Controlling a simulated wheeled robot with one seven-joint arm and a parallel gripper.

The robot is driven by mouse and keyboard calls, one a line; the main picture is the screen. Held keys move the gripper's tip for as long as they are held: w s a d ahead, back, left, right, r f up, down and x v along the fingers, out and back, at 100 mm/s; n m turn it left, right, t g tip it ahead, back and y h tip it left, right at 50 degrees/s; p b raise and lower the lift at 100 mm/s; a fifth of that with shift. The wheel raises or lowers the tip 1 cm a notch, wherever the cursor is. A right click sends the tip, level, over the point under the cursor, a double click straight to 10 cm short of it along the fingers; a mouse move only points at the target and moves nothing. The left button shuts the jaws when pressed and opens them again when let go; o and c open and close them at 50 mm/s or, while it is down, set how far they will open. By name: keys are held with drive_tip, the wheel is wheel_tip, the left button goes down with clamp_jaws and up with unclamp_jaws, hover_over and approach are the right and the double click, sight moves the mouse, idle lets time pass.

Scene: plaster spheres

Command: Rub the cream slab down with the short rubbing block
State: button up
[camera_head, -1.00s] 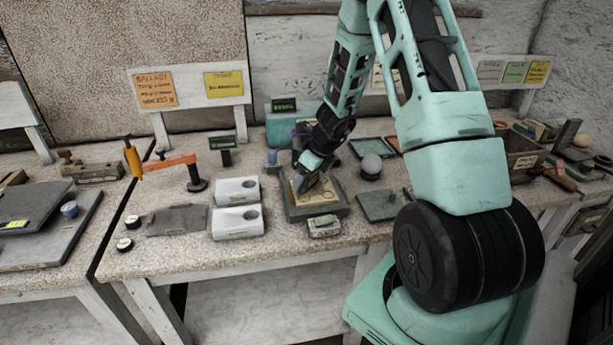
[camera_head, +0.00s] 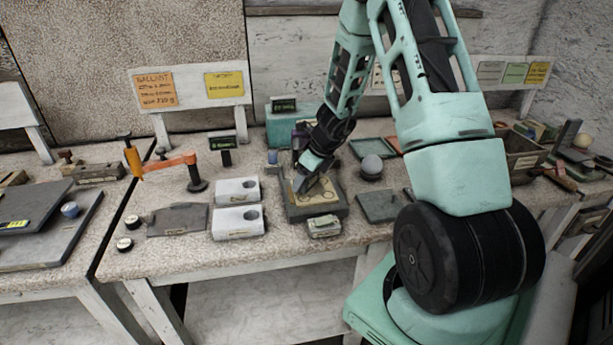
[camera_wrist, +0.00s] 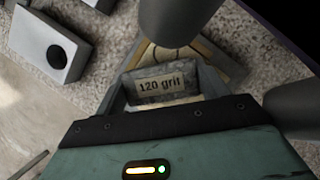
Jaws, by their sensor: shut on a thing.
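The cream slab (camera_head: 322,196) lies in a shallow grey tray (camera_head: 290,214) near the middle of the bench, with ring marks on its face. My gripper (camera_head: 303,182) is over its back left part, angled down. In the wrist view my gripper (camera_wrist: 165,95) is shut on a grey rubbing block (camera_wrist: 165,76) labelled "120 grit". The slab shows behind the block in that view (camera_wrist: 238,66). The block's underside is hidden, so I cannot tell whether it touches the slab.
Two white blocks with holes (camera_head: 238,222) stand left of the tray. A small labelled block (camera_head: 325,227) sits at the tray's front. A grey plate (camera_head: 378,206) lies to the right, and a grey sphere (camera_head: 371,164) stands behind it. An orange-armed clamp (camera_head: 170,161) stands further left.

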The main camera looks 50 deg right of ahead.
drive_tip(key=shift+w+d+r+h+p, duration=0.15)
drive_tip(key=shift+d+p, duration=0.2)
drive_tip(key=shift+d, duration=0.45)
drive_tip(key=shift+s+d+h+p, duration=0.15)
drive_tip(key=shift+d+p, duration=0.15)
drive_tip(key=shift+d, duration=0.45)
drive_tip(key=shift+w+a, duration=0.15)
drive_tip(key=shift+a, duration=0.25)
drive_tip(key=shift+s+d+f+b, duration=0.1)
drive_tip(key=shift+s+f+b, duration=0.15)
drive_tip(key=shift+b, duration=0.35)
drive_tip(key=shift+s+a+b, duration=0.1)
drive_tip(key=shift+a+b, duration=0.4)
drive_tip(key=shift+a, duration=0.55)
drive_tip(key=shift+a+f, duration=0.15)
drive_tip(key=shift+a, duration=0.2)
drive_tip(key=shift+a+b, duration=0.15)
drive_tip(key=shift+b, duration=0.15)
